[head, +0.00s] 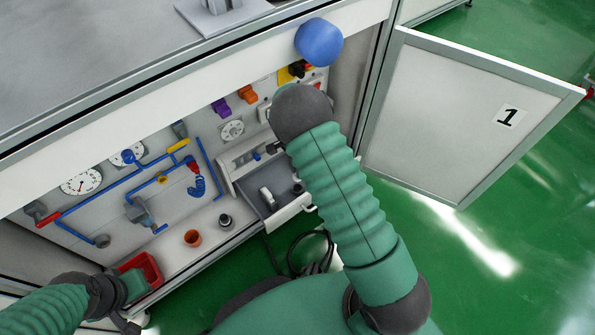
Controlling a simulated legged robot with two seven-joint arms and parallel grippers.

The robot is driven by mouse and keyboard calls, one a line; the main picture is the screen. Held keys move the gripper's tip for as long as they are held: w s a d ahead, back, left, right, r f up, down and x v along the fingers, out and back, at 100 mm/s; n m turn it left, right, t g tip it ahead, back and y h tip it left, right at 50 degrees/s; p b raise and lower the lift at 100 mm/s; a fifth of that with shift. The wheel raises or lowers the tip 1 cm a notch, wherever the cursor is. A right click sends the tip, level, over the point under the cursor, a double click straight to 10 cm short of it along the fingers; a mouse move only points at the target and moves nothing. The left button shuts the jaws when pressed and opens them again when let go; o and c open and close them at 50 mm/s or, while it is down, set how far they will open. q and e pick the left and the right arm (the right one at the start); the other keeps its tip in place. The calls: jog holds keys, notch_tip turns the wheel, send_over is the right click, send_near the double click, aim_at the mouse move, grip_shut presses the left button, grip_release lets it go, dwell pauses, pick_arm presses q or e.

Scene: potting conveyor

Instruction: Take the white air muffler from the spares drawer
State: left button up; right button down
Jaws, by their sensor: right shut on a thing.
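The spares drawer (279,218) is pulled out at the right end of the panel cabinet. A small white piece (267,196) lies in it, which may be the white air muffler, and small dark pieces lie to its right. My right gripper (274,148) shows only as a small dark part at the drawer's back edge, beside my arm. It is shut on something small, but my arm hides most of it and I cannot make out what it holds. My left gripper (133,287) is at the lower left, beside a red bin; its fingers are not clear.
Gauges and blue pipes (100,208) cover the panel. An open door (455,115) marked 1 stands at right.

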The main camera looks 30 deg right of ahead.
jog(key=shift+r+p, duration=0.95)
jog(key=shift+r, duration=2)
